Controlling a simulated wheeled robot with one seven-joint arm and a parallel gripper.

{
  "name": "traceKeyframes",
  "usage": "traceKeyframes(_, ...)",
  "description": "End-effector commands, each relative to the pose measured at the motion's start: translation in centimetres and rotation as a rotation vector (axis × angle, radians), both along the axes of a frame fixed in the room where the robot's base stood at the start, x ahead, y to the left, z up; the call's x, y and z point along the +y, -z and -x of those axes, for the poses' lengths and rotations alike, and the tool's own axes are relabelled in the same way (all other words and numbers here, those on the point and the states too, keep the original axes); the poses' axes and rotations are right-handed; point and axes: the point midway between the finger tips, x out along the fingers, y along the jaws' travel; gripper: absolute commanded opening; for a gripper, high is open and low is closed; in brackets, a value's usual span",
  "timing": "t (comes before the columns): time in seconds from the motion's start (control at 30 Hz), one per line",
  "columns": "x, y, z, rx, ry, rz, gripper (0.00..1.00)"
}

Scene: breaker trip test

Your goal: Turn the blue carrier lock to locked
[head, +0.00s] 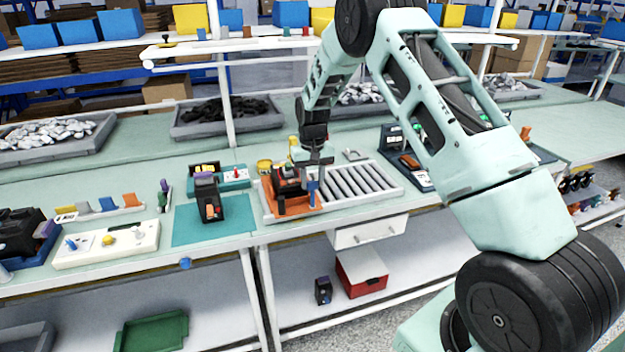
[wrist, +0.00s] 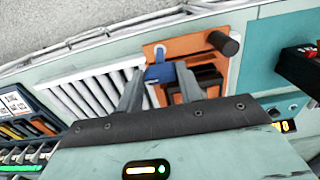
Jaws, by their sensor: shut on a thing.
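The blue carrier lock (head: 313,190) stands at the right side of the orange carrier (head: 303,207), beside the roller conveyor. My gripper (head: 316,172) comes down on it from above. In the wrist view the blue lock (wrist: 160,72) lies between my two fingertips (wrist: 160,80), and the fingers are shut on it. The orange carrier (wrist: 195,42) there bears a black device (wrist: 207,82) and a black knob (wrist: 223,41). The fingers hide part of the lock, so I cannot read its setting.
The grey rollers (head: 352,181) lie right of the carrier. A teal mat (head: 235,230) with a black device (head: 207,198) lies to the left. A white panel with knobs (head: 105,245) sits farther left. A shelf post (head: 226,100) rises behind the bench.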

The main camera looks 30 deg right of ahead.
Motion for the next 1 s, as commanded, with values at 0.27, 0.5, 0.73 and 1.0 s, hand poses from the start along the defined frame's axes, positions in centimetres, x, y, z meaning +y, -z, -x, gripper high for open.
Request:
traceKeyframes(0.27,0.0,-0.1,-0.1,-0.002,0.002,0.001,0.56)
traceKeyframes(0.5,0.0,0.0,0.0,-0.001,0.001,0.0,0.58)
traceKeyframes(0.73,0.0,-1.3,-0.1,-0.003,0.0,0.0,0.58)
traceKeyframes(1.0,0.0,-7.1,-0.2,-0.008,0.0,0.0,0.58)
